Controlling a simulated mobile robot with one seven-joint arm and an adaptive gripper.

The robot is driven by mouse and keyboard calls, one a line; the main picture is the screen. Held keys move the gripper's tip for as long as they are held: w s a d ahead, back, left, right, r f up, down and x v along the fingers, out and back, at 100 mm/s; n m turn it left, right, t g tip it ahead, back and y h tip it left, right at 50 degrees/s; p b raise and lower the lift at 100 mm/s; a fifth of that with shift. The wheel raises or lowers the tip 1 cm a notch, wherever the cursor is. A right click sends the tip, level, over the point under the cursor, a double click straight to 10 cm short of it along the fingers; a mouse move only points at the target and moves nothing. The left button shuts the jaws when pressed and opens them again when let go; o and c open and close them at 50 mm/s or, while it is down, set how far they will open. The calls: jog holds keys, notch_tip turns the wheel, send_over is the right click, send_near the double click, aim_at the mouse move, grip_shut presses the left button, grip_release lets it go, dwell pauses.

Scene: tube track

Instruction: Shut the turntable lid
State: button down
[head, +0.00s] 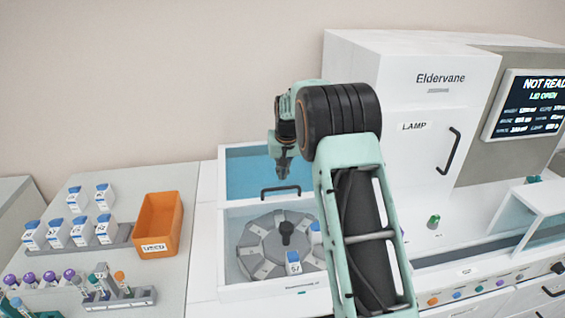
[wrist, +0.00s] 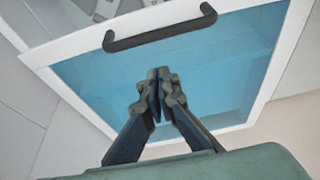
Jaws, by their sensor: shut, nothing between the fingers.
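The turntable lid (head: 245,180) is a blue see-through panel in a white frame, set back behind the open turntable well. It fills much of the wrist view (wrist: 235,60). Its dark handle (head: 281,190) is on the edge beside the well and crosses the top of the wrist view (wrist: 160,30). The grey turntable (head: 262,240) is uncovered, with a dark centre knob and a few white bottles. My gripper (head: 283,176) is shut and empty, pointing down over the blue panel behind the handle. Its closed fingertips show in the wrist view (wrist: 160,78), apart from the handle.
A screen (head: 525,105) on the tall white machine (head: 420,80) at right reads "LID OPEN". An orange bin (head: 158,225), blue-capped bottles (head: 82,230) and a tube rack (head: 120,297) are on the left bench. My arm hides the well's right side.

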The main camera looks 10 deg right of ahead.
aim_at(284, 195)
jog(key=shift+s+r, duration=0.1)
jog(key=shift+s, duration=0.55)
jog(key=shift+s+f, duration=0.3)
jog(key=shift+s, duration=0.55)
